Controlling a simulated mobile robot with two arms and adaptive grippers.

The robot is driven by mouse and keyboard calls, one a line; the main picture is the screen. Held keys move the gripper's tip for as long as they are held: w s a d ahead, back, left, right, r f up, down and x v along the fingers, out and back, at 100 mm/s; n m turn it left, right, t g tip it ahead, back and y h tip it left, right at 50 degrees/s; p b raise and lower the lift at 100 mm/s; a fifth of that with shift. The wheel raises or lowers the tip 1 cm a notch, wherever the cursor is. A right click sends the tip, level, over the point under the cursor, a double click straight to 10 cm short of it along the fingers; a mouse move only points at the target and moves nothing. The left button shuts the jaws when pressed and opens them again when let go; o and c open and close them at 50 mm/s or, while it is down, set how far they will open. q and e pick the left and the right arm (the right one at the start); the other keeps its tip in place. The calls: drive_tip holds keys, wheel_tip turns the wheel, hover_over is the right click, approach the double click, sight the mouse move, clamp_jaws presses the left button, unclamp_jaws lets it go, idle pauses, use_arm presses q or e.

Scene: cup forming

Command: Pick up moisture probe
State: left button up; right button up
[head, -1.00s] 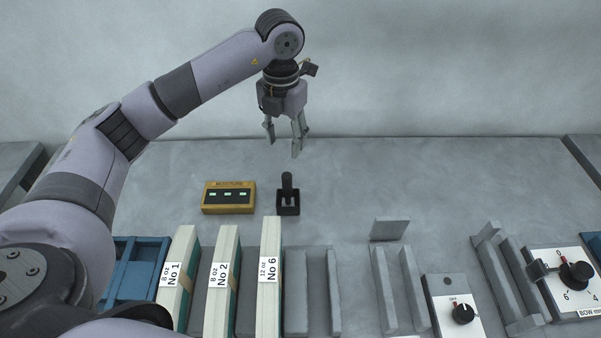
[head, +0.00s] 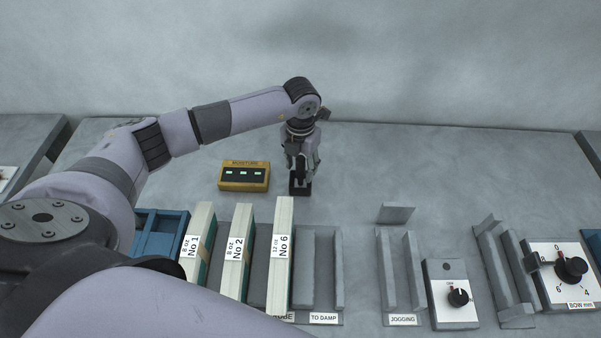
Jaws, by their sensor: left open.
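The black moisture probe (head: 300,169) stands upright in its small black holder (head: 300,189) on the table, just right of the yellow moisture meter (head: 244,176). My left gripper (head: 302,174) points down over the probe. Its open fingers are on either side of the probe's handle, and they partly hide it. I cannot tell whether the fingers touch it. My right gripper is not in view.
Paper stacks labelled No 1 (head: 198,240), No 2 (head: 237,250) and No 6 (head: 280,250) stand in front. A blue tray (head: 150,240) is left of them. Grey channels and a dial box (head: 452,300) lie to the right. The table's back right is clear.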

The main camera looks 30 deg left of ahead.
use_arm(q)
drive_tip(key=shift+f, duration=1.4)
drive_tip(key=shift+c, duration=0.4)
clamp_jaws()
